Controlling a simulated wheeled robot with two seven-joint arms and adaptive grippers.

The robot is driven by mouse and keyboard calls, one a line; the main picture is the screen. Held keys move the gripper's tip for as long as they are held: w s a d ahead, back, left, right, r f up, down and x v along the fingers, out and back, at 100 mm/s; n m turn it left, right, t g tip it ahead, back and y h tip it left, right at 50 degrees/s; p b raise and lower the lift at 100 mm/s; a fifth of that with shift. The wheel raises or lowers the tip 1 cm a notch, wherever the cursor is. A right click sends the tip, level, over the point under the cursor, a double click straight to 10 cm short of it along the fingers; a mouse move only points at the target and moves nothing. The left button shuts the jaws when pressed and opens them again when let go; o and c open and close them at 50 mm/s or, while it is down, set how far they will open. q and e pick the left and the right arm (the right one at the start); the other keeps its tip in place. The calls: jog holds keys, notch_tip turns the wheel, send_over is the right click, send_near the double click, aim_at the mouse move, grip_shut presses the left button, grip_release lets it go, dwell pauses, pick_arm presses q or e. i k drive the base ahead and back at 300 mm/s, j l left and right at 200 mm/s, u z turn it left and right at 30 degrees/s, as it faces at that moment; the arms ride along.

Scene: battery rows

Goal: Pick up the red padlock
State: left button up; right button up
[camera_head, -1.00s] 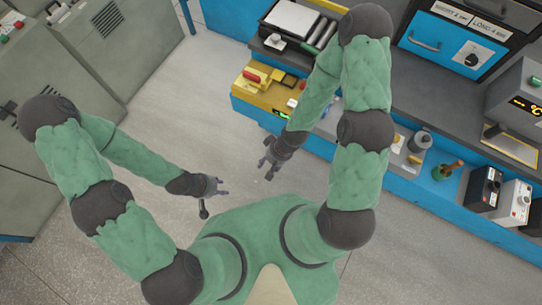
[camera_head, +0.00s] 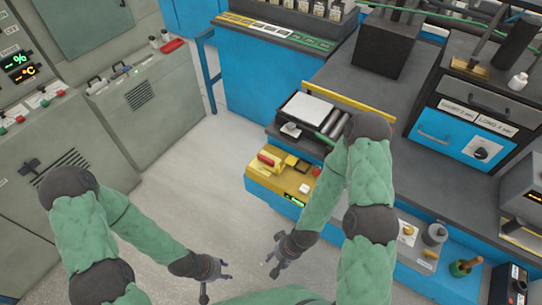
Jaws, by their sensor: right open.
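No red padlock can be made out for certain. A small red item (camera_head: 267,159) lies on the yellow-topped unit (camera_head: 262,184), and a red knob-like thing (camera_head: 317,170) is at that unit's right end. Another red item (camera_head: 172,46) lies on the grey cabinet at the back left. All are too small to tell their kind. My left gripper (camera_head: 224,271) is low in the middle over the floor, fingers apart, with nothing seen in it. My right gripper (camera_head: 275,262) is open and empty to its right, in front of the yellow-topped unit and apart from it.
A blue workbench (camera_head: 365,90) with a dark top runs along the right, bearing a device with a white plate (camera_head: 307,109) and rollers. A drawer unit (camera_head: 470,125) stands on it. Grey cabinets (camera_head: 140,110) fill the left. The floor (camera_head: 200,180) between is clear.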

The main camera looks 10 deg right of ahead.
aim_at(316, 172)
jog(key=z, duration=1.05)
jog(key=u, duration=0.15)
